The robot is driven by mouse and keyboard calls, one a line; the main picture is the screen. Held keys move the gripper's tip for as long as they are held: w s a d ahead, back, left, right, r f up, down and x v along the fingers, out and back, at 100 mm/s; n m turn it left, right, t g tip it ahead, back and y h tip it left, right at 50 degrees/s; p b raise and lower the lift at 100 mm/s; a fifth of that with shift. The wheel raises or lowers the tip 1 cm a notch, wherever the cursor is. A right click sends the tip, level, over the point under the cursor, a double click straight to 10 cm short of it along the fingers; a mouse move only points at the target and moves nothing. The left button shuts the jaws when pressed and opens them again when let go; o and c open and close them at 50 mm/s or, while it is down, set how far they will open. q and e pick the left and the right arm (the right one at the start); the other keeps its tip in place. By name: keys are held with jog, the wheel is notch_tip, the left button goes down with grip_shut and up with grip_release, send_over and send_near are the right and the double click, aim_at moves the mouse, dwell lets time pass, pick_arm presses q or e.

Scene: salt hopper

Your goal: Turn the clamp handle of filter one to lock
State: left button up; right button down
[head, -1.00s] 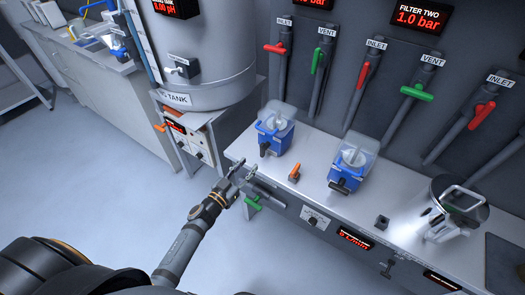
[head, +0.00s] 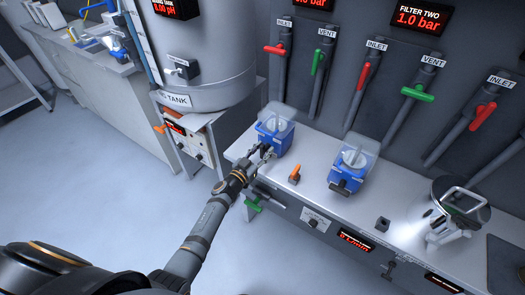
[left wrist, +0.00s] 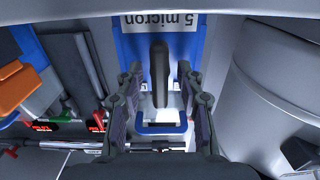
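Filter one is the left blue housing (head: 276,127) with a clear top, on the bench in the head view. In the left wrist view its blue body (left wrist: 212,45) carries a "5 micron" label. Its black clamp handle (left wrist: 159,72) points toward my gripper there. My left gripper (head: 262,154) is at the front of this housing. In the left wrist view the left gripper (left wrist: 159,80) is open, one finger on each side of the handle, with a gap on both sides. The gripper partly hides the handle in the head view. My right gripper is not in view.
A second blue filter housing (head: 353,165) stands to the right. An orange-handled valve (head: 295,173) sits between the two. A green handle (head: 252,203) juts from the bench front. The large tank (head: 205,60) is close on the left. A metal vessel (head: 455,210) stands far right.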

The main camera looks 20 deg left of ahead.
pick_arm(q)
grip_shut()
jog(key=shift+m, duration=0.3)
jog(key=m, duration=0.2)
jog(key=shift+d+m, duration=0.1)
jog(key=shift+m, duration=0.2)
jog(key=m, duration=0.2)
jog(key=shift+d+f+m, duration=0.1)
jog(key=shift+m, duration=0.3)
jog(key=m, duration=0.5)
jog(key=shift+s+d+f+b, duration=0.1)
jog(key=shift+f+b, duration=0.05)
jog(key=shift+b, duration=0.15)
jog(key=m+b, duration=0.1)
jog(key=m, duration=0.5)
jog(key=shift+f, duration=0.15)
jog(key=shift+m, duration=0.3)
